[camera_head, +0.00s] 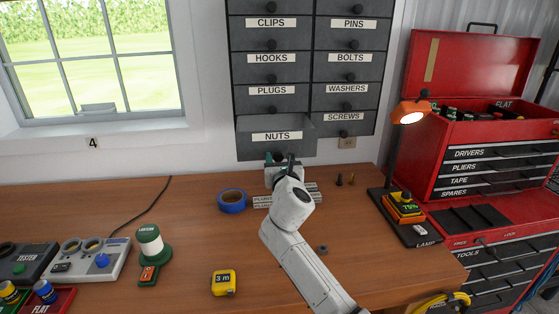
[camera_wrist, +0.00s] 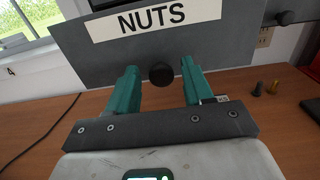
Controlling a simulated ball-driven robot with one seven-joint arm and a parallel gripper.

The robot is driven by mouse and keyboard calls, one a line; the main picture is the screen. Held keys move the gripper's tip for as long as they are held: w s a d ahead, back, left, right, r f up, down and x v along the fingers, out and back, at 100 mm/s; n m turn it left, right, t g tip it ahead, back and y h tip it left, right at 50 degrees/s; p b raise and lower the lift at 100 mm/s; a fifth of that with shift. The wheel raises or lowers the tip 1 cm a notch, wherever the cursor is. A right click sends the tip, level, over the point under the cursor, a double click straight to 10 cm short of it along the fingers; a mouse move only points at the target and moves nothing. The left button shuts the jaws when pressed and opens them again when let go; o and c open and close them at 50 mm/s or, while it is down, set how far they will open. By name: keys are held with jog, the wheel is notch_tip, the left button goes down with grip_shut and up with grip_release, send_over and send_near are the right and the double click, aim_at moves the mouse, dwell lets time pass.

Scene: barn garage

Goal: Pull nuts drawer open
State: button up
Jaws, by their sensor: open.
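The grey nuts drawer (camera_head: 248,146), labelled NUTS, is at the bottom left of the wall cabinet. Its front stands out from the cabinet, so it is partly open. Its front also fills the top of the wrist view (camera_wrist: 232,42). Its round black knob (camera_wrist: 162,74) sits below the label. My gripper (camera_wrist: 159,66) is open, with one green finger on each side of the knob and a gap on both sides. In the head view my gripper (camera_head: 281,162) is just below the drawer label and hides the knob.
Other closed drawers of the cabinet (camera_head: 271,72) are above and to the right. On the wooden bench (camera_head: 190,240) are a blue tape roll (camera_head: 232,201), a yellow tape measure (camera_head: 223,283) and a lamp (camera_head: 397,150). A red tool chest (camera_head: 455,140) stands at the right.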

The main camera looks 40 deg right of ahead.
jog(key=v, duration=1)
jog(key=shift+s+a, duration=0.25)
jog(key=shift+s, duration=0.1)
jog(key=shift+f, duration=0.1)
jog(key=s+a+f+m+g+y, duration=0.2)
jog(key=s+a+f+m, duration=0.1)
jog(key=f+m, duration=0.3)
jog(key=s+a+f+m+g+y, duration=0.2)
jog(key=s+a+f+m, duration=0.1)
jog(key=s+f+m, duration=0.3)
jog(key=s+a+f+m+g+y, duration=0.2)
jog(key=s+a+f+m, duration=0.1)
jog(key=f+m, duration=0.3)
jog(key=shift+s+a+m, duration=0.2)
jog(key=shift+s+m, duration=0.25)
jog(key=shift+m, duration=0.1)
jog(key=shift+s+a+m, duration=0.2)
jog(key=shift+s+m, duration=0.25)
jog(key=shift+m, duration=0.1)
jog(key=s+a+f+m+g+y, duration=0.2)
jog(key=s+f+m+g, duration=0.2)
jog(key=s, duration=0.7)
jog(key=s+a+f+m+g+y, duration=0.1)
jog(key=s+a+f+m+g, duration=0.1)
jog(key=s+f+m+g, duration=0.2)
jog(key=s+f+m, duration=0.1)
jog(key=s+f, duration=0.2)
jog(key=s, duration=0.3)
jog(key=shift+s+m+y, duration=0.4)
